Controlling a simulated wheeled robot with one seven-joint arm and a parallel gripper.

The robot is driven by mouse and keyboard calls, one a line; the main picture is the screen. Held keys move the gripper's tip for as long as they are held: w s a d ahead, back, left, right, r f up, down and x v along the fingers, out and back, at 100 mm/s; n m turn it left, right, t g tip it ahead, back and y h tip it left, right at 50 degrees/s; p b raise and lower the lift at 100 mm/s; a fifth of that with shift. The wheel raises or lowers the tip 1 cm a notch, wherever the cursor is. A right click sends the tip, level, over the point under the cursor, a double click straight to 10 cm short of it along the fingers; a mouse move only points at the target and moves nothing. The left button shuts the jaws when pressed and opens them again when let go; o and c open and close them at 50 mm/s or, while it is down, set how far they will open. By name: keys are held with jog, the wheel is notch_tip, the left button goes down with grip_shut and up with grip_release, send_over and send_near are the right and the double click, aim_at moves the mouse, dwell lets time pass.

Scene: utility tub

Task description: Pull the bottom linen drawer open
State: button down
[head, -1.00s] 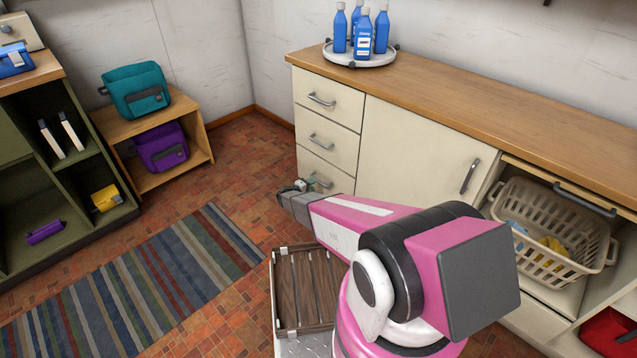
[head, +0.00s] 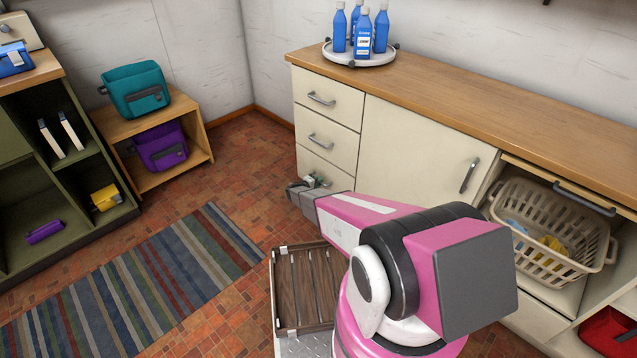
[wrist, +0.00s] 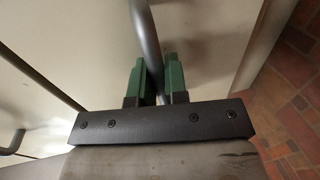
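The bottom linen drawer (head: 340,178) is the lowest of the cream drawers at the left end of the counter. Its front looks flush with the cabinet, though my arm hides part of it. My gripper (head: 312,182) is at this drawer front. In the wrist view, the grey bar handle (wrist: 146,35) passes between the two green fingers of my gripper (wrist: 157,80). The fingers are close together, one on each side of the bar, with almost no gap left. I see them as shut on the handle.
Two more drawers sit above, the middle one (head: 327,142) and the top one (head: 329,100). A cabinet door (head: 415,150) is to the right. A wooden slatted crate (head: 303,290) is below my arm. Open tile floor and a striped rug (head: 130,285) lie left.

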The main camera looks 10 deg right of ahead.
jog(key=f+v, duration=0.3)
jog(key=v, duration=1.1)
jog(key=a+f+v, duration=0.1)
jog(key=f+v, duration=0.2)
jog(key=v, duration=1.2)
jog(key=shift+s, duration=0.35)
jog(key=c, duration=1.2)
grip_release()
jog(key=shift+o, duration=0.2)
jog(key=shift+a, duration=0.15)
jog(key=v, duration=1)
jog(key=shift+s+a, duration=0.2)
jog(key=shift+a, duration=0.05)
